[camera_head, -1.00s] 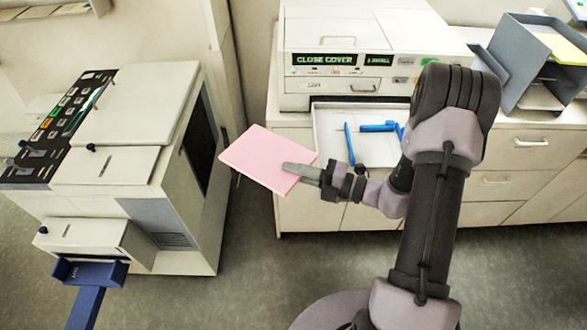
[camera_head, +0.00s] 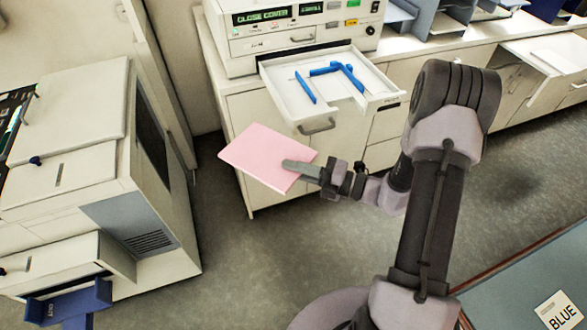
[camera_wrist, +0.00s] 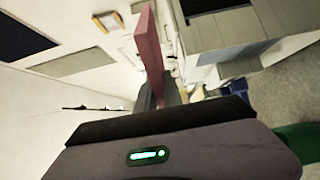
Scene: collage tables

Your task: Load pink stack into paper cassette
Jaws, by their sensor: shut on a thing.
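The pink stack (camera_head: 262,157) is a flat pink block of paper, held in the air over the floor in front of the cabinet. My gripper (camera_head: 301,168) is shut on its right corner. In the wrist view the pink stack (camera_wrist: 149,50) shows edge-on, rising from between the fingers. The paper cassette (camera_head: 335,88) is a white open tray with blue guides (camera_head: 336,72), pulled out from the printer. It lies above and to the right of the stack in the picture, apart from it. Its floor looks empty between the guides.
The printer (camera_head: 280,30) above the cassette shows "CLOSE COVER". A large copier (camera_head: 90,150) with a blue exit tray (camera_head: 68,305) stands at left. A table with a "BLUE" label (camera_head: 560,311) is at lower right. Grey floor lies open between them.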

